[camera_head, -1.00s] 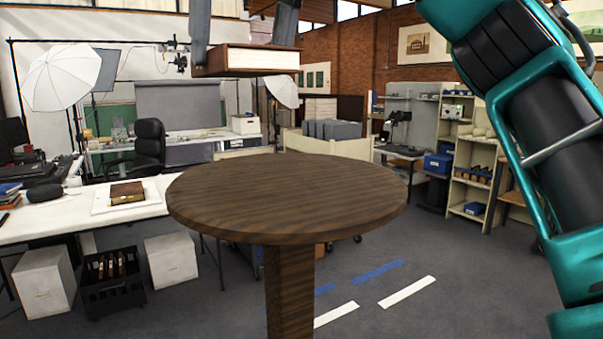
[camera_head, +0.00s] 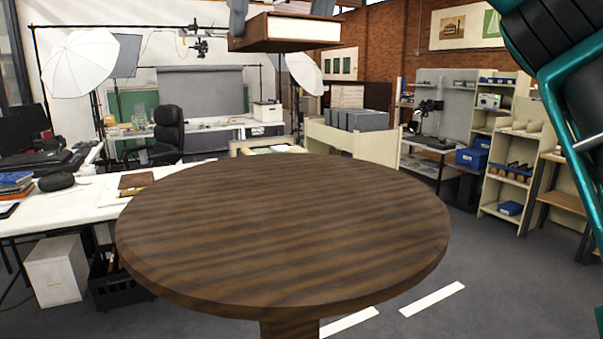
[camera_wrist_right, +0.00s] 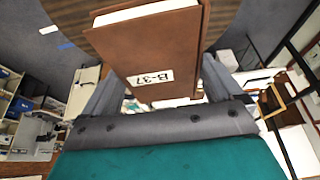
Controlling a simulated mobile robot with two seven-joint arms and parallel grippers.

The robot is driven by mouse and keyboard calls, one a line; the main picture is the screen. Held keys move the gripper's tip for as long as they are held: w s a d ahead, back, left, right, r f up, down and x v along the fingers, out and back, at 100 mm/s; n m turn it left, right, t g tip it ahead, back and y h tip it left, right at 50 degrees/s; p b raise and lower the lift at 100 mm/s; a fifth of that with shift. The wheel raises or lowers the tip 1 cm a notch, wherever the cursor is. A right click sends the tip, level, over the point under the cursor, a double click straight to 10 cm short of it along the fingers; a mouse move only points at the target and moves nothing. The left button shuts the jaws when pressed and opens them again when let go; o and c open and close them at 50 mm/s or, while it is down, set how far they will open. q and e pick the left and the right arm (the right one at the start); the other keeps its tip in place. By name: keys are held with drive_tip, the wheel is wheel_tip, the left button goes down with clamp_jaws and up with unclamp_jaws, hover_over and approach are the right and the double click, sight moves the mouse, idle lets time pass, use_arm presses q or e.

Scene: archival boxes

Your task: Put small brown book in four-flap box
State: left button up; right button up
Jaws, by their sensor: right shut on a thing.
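A small brown book (camera_head: 284,32) with pale page edges is held in the air at the top of the head view, over the far part of the round wooden table. In the right wrist view the book (camera_wrist_right: 155,50) shows a white label reading B-37. My right gripper (camera_head: 285,10) is shut on it, one finger on each side. My left gripper is not in view. I cannot clearly make out a four-flap box. A flat brown item (camera_head: 135,181) lies on a white piece on the desk at left, partly cut off by the table's edge.
The round dark wooden table (camera_head: 285,235) fills the foreground, its top bare. A white desk (camera_head: 70,207) with books and a dark pouch stands at left. A black crate (camera_head: 118,285) and a white box (camera_head: 57,270) sit on the floor below. Shelves (camera_head: 510,150) stand at right.

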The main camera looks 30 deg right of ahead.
drive_tip(key=shift+w+f, duration=0.1)
drive_tip(key=shift+f, duration=0.15)
wheel_tip(320, 180, down, 15)
drive_tip(key=b, duration=0.6)
drive_tip(key=shift+f+b, duration=0.1)
drive_tip(key=shift+b, duration=0.25)
wheel_tip(320, 180, down, 4)
drive_tip(key=shift+b, duration=0.8)
drive_tip(key=shift+f, duration=0.2)
drive_tip(key=shift+r, duration=0.1)
drive_tip(key=shift+f, duration=0.2)
drive_tip(key=o, duration=0.8)
drive_tip(key=shift+r, duration=0.15)
